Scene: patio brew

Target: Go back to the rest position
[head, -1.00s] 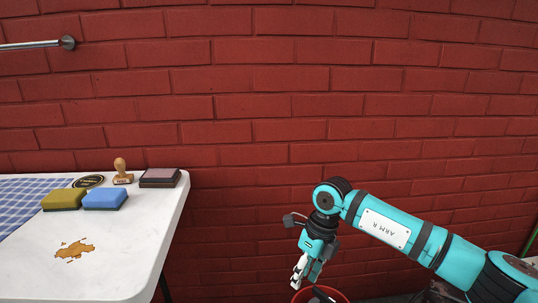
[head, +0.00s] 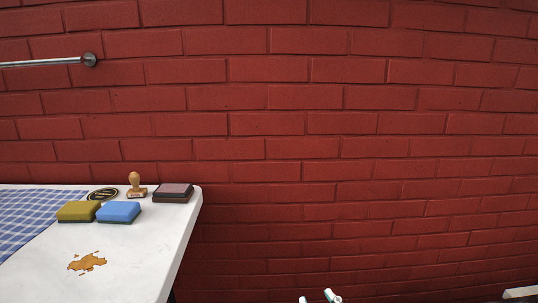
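Only the tips of my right gripper (head: 320,298) show, at the bottom edge of the head view, right of the white table (head: 135,270). The two white-and-teal tips stand apart with nothing seen between them. The rest of this gripper and its arm is below the picture. My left gripper is not in view.
On the table are a yellow sponge (head: 78,211), a blue sponge (head: 119,212), a wooden stamp (head: 135,185), an ink pad (head: 173,192), a dark oval item (head: 103,195), a brown stain (head: 88,263) and a checkered cloth (head: 25,215). A brick wall (head: 350,150) stands behind.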

